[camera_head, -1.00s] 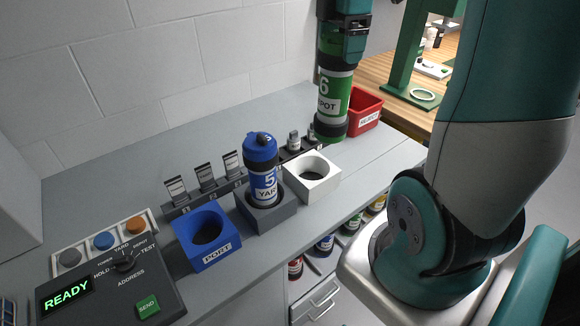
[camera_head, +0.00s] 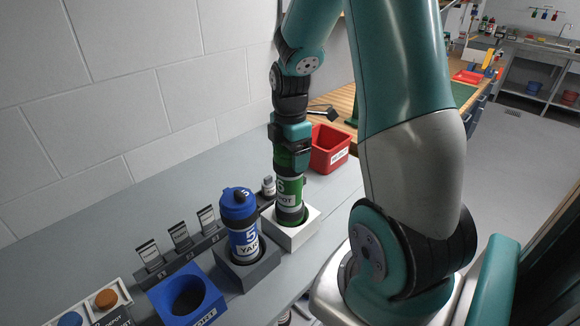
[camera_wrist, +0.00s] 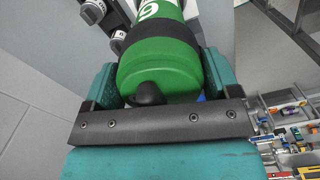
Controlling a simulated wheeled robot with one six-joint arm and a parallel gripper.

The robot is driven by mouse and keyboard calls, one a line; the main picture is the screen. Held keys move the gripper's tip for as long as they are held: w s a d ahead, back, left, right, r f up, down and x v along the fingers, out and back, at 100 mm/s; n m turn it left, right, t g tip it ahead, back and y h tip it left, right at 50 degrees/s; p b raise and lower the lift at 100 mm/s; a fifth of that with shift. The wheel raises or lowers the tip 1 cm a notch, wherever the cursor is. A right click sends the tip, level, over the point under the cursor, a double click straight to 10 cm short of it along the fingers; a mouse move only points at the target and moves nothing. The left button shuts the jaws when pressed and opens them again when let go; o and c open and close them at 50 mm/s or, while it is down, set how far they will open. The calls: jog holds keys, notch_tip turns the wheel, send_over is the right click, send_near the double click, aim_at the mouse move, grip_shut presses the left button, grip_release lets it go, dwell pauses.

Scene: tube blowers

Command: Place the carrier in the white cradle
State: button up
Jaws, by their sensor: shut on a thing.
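The green carrier (camera_head: 291,193), with a white label reading "DEPOT", stands upright with its lower end at the opening of the white cradle (camera_head: 293,238). I cannot tell how deep it sits. My gripper (camera_head: 292,158) is shut on the carrier's upper part from above. In the wrist view the carrier (camera_wrist: 160,62) lies between the two teal jaws of my gripper (camera_wrist: 158,90), with its dark knob towards me. The cradle is hidden in the wrist view.
A blue carrier (camera_head: 241,222) stands in the grey cradle (camera_head: 252,272) just left. An empty blue cradle (camera_head: 190,296) is further left. A red bin (camera_head: 330,148) stands behind right. Small label stands (camera_head: 180,238) line the back.

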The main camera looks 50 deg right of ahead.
aim_at(290, 187)
jog(key=shift+f, duration=2.15)
jog(key=shift+f, duration=0.25)
jog(key=o, duration=1.2)
jog(key=shift+r, duration=0.1)
jog(key=shift+r, duration=0.1)
